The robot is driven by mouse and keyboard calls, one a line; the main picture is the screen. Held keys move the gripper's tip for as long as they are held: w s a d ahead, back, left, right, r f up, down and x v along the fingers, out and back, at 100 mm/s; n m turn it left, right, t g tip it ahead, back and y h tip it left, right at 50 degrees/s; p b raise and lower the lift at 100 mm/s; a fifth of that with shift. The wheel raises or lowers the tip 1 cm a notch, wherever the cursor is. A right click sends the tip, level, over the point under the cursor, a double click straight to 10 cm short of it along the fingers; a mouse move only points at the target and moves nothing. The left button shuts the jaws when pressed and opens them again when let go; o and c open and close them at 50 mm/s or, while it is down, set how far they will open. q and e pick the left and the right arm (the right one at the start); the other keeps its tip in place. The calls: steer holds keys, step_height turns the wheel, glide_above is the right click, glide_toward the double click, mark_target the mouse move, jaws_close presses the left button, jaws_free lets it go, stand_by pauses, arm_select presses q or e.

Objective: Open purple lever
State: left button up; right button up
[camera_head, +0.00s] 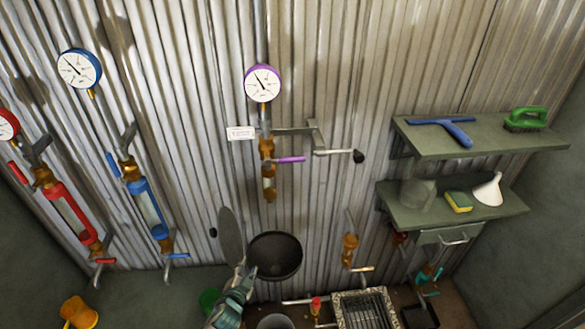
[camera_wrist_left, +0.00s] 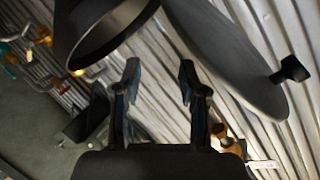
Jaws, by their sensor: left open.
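The purple lever (camera_head: 291,160) sticks out to the right from a brass valve (camera_head: 267,150) below the purple-rimmed gauge (camera_head: 262,83) on the corrugated wall. It lies roughly level. My left gripper (camera_head: 247,272) is low in the head view, below and left of the lever and well apart from it, close to a dark round bin (camera_head: 275,256) and its raised grey lid (camera_head: 230,235). In the left wrist view my left gripper (camera_wrist_left: 158,78) is open and empty, its fingers apart with the wall behind. I cannot make out the purple lever there. My right gripper is not in view.
In the wrist view the dark bin (camera_wrist_left: 110,35) and the grey lid (camera_wrist_left: 235,50) flank the fingers closely. A swivel arm (camera_head: 333,151) is right of the lever. Shelves (camera_head: 480,140) hold tools at right. Red (camera_head: 70,212) and blue (camera_head: 148,207) gauge columns are at left.

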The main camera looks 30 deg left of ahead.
mark_target(292, 161)
arm_select(q)
steer(key=w+a+r+m+t+h, duration=0.25)
steer(key=r+m+t, duration=0.2)
steer(key=r, duration=0.45)
steer(key=w+a+r+m+t+h, duration=0.25)
steer(key=w+r+m, duration=0.2)
steer(key=r, duration=0.55)
step_height(292, 161, up, 12)
steer(key=s+d+m+g+h, duration=0.2)
steer(key=m+g+h, duration=0.2)
steer(key=m+h, duration=1.1)
steer(key=w+d+r+m+y+p, duration=0.1)
steer(key=w+d, duration=0.2)
steer(key=w, duration=0.1)
steer(key=w+d+r+m+y+p, duration=0.1)
steer(key=w+d, duration=0.2)
steer(key=w, duration=0.2)
steer(key=w+d+r+m+y+p, duration=0.1)
steer(key=w+d+r+p, duration=0.1)
steer(key=w+d, duration=0.2)
steer(key=shift+w+d, duration=0.1)
steer(key=shift+w, duration=0.1)
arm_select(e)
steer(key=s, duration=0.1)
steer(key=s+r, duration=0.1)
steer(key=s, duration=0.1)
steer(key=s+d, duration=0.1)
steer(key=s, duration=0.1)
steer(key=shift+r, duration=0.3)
